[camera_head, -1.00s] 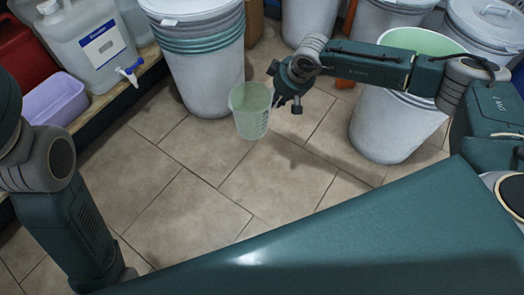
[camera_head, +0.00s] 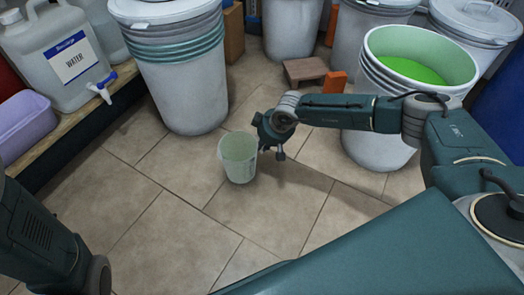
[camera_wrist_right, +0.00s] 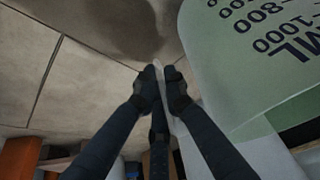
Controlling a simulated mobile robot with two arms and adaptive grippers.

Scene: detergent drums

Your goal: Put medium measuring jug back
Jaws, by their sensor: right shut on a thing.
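The measuring jug (camera_head: 238,158) is a pale green translucent cup, held upright above the tiled floor in the head view. My right gripper (camera_head: 268,143) is shut on it at its right side. In the right wrist view the jug (camera_wrist_right: 255,65) fills the upper right, with dark markings reading 1000, 800 and ML. The fingers of the right gripper (camera_wrist_right: 162,88) close together beside it on a thin pale part that looks like its handle. My left arm shows at the lower left of the head view, but its gripper is not visible.
An open drum of bright green liquid (camera_head: 420,60) stands at the right. A stack of lidded drums (camera_head: 180,75) stands behind the jug. A shelf (camera_head: 75,112) at the left holds a water container (camera_head: 65,55) and a lilac tub (camera_head: 25,125). A wooden stool (camera_head: 305,72) stands behind. The middle floor is clear.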

